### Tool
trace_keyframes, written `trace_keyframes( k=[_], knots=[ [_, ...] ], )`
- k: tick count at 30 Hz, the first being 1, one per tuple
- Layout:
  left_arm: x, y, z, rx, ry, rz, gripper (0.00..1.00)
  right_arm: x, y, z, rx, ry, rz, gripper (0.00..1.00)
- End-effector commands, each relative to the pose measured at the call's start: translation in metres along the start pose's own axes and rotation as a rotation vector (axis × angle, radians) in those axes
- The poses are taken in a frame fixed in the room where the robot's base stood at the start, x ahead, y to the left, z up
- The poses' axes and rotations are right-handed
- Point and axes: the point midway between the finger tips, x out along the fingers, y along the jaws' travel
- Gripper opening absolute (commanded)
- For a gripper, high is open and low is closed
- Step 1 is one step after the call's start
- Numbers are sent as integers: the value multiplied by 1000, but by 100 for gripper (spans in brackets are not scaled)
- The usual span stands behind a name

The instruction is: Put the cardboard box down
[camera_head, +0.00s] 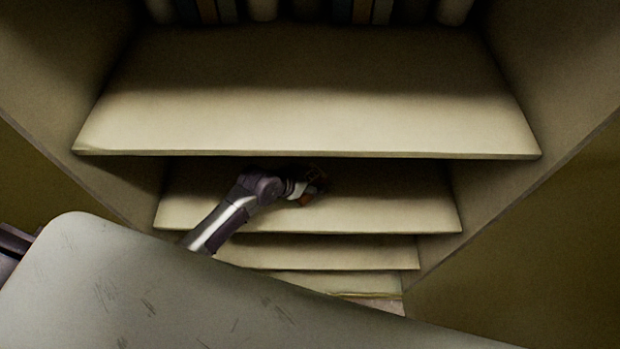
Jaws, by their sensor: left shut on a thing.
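My left arm reaches in from the lower left to the second shelf (390,213) of a beige shelf unit. My left gripper (313,184) is at the middle of that shelf, in the shadow under the top shelf. It is shut on a small brown thing, which I take to be the cardboard box (307,198). Only a little of the box shows, small and dark, and the gripper covers part of it. I cannot tell whether the box touches the shelf. My right gripper is not in view.
The wide top shelf board (300,120) is bare and overhangs the gripper. The second shelf looks clear on both sides of the gripper. A lower shelf (330,252) shows below it. Side walls (540,130) close the unit left and right. Several upright items (362,10) stand at the top.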

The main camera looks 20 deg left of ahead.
Motion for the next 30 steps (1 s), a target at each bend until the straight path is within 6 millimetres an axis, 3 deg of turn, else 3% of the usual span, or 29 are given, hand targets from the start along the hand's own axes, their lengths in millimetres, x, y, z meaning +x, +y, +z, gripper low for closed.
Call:
trace_keyframes(
  k=[4, 5, 9, 21, 26, 30],
  knots=[
    [2, 0, 1, 0, 3, -1, 7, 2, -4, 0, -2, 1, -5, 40],
    [2, 0, 2, 0, 0, 0, 69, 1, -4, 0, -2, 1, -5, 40],
    [2, 0, 2, 0, -1, 0, 89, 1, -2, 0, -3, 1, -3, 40],
    [-4, 0, 0, 0, -1, -1, 89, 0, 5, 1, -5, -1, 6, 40],
    [-29, 0, 1, 2, 0, -1, 89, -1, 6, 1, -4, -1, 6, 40],
    [-61, 0, 1, 3, -1, -1, 89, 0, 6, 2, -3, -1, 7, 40]
  ],
)
